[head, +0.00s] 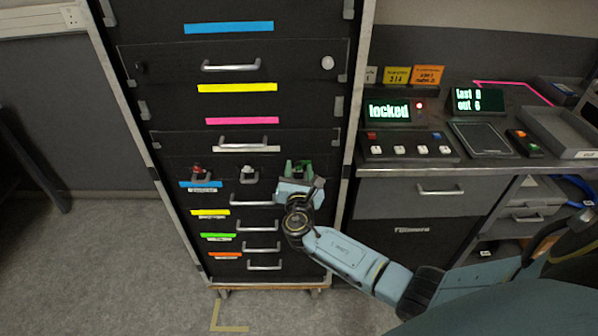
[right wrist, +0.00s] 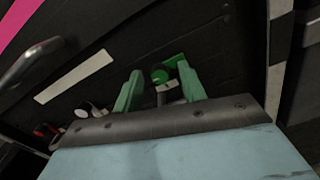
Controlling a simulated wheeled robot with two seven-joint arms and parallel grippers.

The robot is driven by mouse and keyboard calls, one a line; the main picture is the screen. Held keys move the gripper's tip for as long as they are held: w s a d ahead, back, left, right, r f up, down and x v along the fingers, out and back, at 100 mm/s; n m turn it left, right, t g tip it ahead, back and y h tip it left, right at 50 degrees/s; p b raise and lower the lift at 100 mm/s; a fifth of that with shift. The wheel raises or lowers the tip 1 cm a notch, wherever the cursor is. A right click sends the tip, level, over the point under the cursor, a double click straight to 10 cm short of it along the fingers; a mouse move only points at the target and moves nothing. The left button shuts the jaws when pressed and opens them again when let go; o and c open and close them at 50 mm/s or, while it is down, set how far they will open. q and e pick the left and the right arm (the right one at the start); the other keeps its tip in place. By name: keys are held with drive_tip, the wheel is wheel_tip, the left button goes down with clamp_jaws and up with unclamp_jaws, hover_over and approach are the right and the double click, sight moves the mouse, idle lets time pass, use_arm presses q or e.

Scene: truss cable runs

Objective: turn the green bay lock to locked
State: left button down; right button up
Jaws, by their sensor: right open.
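The green bay lock is the right one of a row of three on the dark cabinet. In the right wrist view its green round knob (right wrist: 160,76) sits between my right gripper's two green fingers, with a green piece beside it at upper right. My right gripper (head: 297,169) is open around the knob; whether a finger touches it I cannot tell. In the head view the fingers and gripper body mostly hide the lock. My left gripper is out of view.
A red lock (head: 198,171) and a white lock (head: 249,171) sit left of the green one. Drawer handles (head: 247,147) stick out above and below. A display (head: 388,111) on the right-hand bench reads "locked" beside a red light. Open floor lies at left.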

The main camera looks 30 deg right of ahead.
clamp_jaws()
